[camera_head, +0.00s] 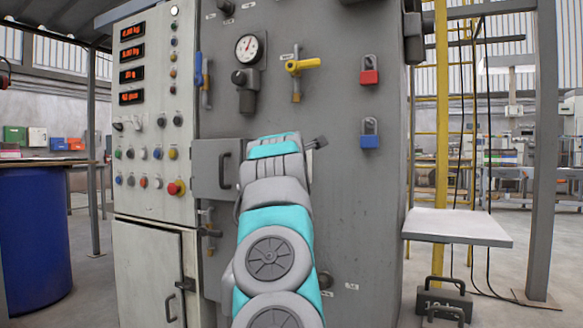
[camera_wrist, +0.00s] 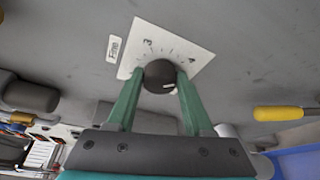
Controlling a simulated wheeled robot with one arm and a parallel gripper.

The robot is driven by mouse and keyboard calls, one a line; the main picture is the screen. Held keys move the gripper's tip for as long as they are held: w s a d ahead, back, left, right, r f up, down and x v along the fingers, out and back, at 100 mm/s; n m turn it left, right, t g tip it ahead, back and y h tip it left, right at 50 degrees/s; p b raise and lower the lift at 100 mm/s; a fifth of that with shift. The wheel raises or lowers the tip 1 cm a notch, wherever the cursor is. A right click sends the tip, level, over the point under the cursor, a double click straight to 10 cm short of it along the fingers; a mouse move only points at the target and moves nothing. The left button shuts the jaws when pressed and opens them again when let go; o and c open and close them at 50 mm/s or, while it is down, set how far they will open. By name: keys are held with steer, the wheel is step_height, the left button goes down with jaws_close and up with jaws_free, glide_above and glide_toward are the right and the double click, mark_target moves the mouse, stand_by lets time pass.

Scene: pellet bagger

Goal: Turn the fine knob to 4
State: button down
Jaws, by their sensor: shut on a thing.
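The fine knob (camera_wrist: 158,75) is a dark round knob on a white dial plate (camera_wrist: 184,45) with tick marks and the numbers 3 and 4. A tag reading "Fine" (camera_wrist: 114,49) sits left of the plate. A white mark shows at the knob's lower right, close to the right finger; its exact reading cannot be told. My gripper (camera_wrist: 161,79) has its green fingers on both sides of the knob and is shut on it. In the head view my arm hides the knob and the gripper's fingers.
The grey machine panel (camera_head: 350,215) carries a yellow-handled valve (camera_head: 302,64), a gauge (camera_head: 248,47), and red (camera_head: 369,77) and blue (camera_head: 370,141) padlocks. A button panel (camera_head: 150,190) stands left. A white shelf (camera_head: 458,226) juts out right. A yellow handle (camera_wrist: 284,114) shows in the wrist view.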

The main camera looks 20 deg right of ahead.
stand_by(0.3)
steer(key=shift+c, duration=1.5)
jaws_free()
steer(key=shift+a, duration=0.1)
steer(key=f+v, duration=0.1)
steer(key=v, duration=0.6)
steer(key=shift+s+r+b, duration=0.35)
steer(key=shift+r+b, duration=0.1)
steer(key=shift+a, duration=0.1)
